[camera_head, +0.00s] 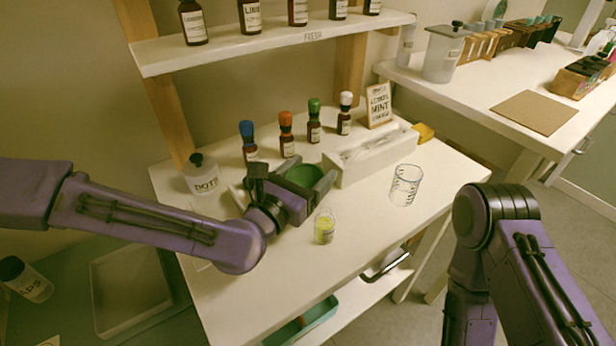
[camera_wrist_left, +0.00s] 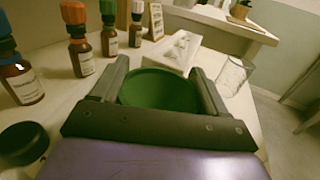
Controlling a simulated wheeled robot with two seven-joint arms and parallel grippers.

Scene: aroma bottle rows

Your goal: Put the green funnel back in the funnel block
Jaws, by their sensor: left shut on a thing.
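My left gripper (camera_head: 292,186) is shut on the green funnel (camera_head: 304,175), above the white table, in front of the bottle row. In the left wrist view the green funnel (camera_wrist_left: 160,90) shows as a wide round bowl between the two fingers (camera_wrist_left: 160,68); its lower end is hidden. A long white block (camera_head: 372,158), which looks like the funnel block, lies just right of the gripper. It also shows in the wrist view (camera_wrist_left: 168,56), beyond the fingers. Its top detail is hard to make out. A yellow piece (camera_head: 424,132) shows at its far end. My right gripper is out of view.
Several dropper bottles with blue (camera_head: 248,140), orange (camera_head: 286,135), green (camera_head: 314,120) and white caps stand behind. A clear beaker (camera_head: 405,185) stands right of the block. A small glass of yellow liquid (camera_head: 324,228) stands in front of the gripper. A lidded jar (camera_head: 201,176) stands left.

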